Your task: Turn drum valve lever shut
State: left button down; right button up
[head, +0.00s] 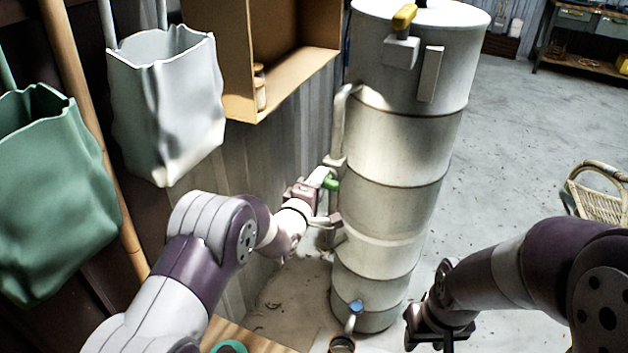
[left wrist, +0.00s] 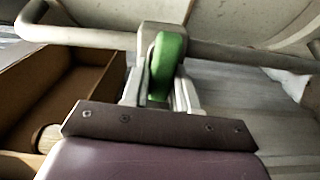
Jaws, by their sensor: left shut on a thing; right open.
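The drum (head: 390,200) is a tall, off-white ribbed cylinder standing on the floor in the middle of the head view. A thin pipe (head: 340,122) runs down its left side. A green valve lever (head: 331,184) sits on this pipe at mid height; it also shows in the left wrist view (left wrist: 167,65). My left gripper (head: 328,198) is at the lever, shut on it, with a finger on either side of the green handle in the left wrist view (left wrist: 160,95). My right gripper (head: 437,335) is open and empty, low to the right of the drum.
A yellow handle (head: 404,17) is on the drum's top and a blue knob (head: 356,306) is near its foot. Grey (head: 168,100) and green (head: 48,190) bags hang at left. An open wooden box (head: 290,50) is on the wall. Floor right of the drum is clear before a wicker basket (head: 598,195).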

pick_arm(q)
jog(key=shift+w+d+r+n, duration=0.1)
jog(key=shift+d+r+n, duration=0.05)
jog(key=shift+r+n, duration=0.25)
dwell(0.3)
jog(key=c, duration=1)
grip_release()
jog(key=shift+o, duration=0.2)
jog(key=shift+d+f, duration=0.15)
jog(key=shift+f, duration=0.05)
jog(key=shift+a, duration=0.2)
jog(key=p+v, duration=0.1)
jog(key=v, duration=1.1)
jog(key=shift+s, duration=0.4)
